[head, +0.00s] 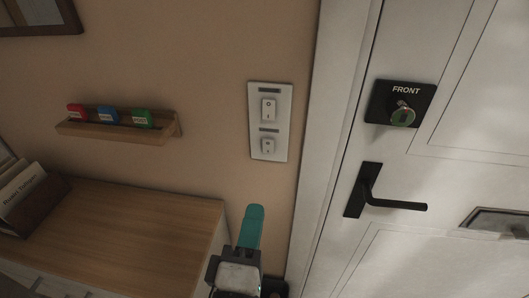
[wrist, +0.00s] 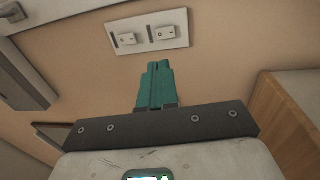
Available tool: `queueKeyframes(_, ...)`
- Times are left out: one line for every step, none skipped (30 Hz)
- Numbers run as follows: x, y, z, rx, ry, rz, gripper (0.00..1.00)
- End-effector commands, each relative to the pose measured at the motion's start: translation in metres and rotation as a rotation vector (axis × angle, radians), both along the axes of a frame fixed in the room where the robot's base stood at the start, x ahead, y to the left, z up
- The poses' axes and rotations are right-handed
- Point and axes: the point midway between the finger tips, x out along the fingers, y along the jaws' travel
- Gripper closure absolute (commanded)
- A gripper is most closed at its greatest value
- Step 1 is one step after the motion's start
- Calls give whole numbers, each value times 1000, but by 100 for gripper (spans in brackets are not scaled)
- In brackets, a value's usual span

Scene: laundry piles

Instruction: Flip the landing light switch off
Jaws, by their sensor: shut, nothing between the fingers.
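A white switch plate (head: 270,121) is on the tan wall, left of the door frame. It carries an upper rocker switch (head: 268,109) and a lower, smaller-looking one (head: 268,146), each with a dark label above it. The label text is too small to read. The plate also shows at the top of the wrist view (wrist: 147,34), with both switches. My gripper (head: 254,210), with teal fingers, is below and a little left of the plate, apart from it. Its fingers (wrist: 159,66) are shut together and empty, pointing toward the plate.
A white door (head: 455,185) is at right, with a black lever handle (head: 385,195) and a FRONT lock plate (head: 390,90). A wooden cabinet (head: 120,225) stands lower left. A small wall shelf (head: 110,130) holds red, blue and green items. The wall around the plate is clear.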

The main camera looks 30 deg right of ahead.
Motion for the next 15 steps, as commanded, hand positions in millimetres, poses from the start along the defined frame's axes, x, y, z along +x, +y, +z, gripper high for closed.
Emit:
queueKeyframes(0,-1,0,1,1,-1,100)
queueKeyframes(1,-1,0,1,1,-1,100)
queueKeyframes(2,-2,1,1,1,-2,100)
queueKeyframes(4,-3,1,2,0,-2,100)
queueKeyframes(5,-4,2,2,0,-3,100)
queueKeyframes(9,-7,2,2,1,-4,100)
queueKeyframes(12,-10,3,2,0,-5,100)
queueKeyframes(15,-12,4,1,0,-5,100)
queueKeyframes(20,-16,5,1,0,-6,100)
queueKeyframes(25,-19,6,1,0,-5,100)
queueKeyframes(29,-23,7,1,0,-5,100)
queueKeyframes(36,-28,8,1,0,-7,100)
queueKeyframes(40,-31,9,1,0,-6,100)
queueKeyframes(45,-34,10,0,1,-6,100)
queueKeyframes(52,-39,11,1,0,-6,100)
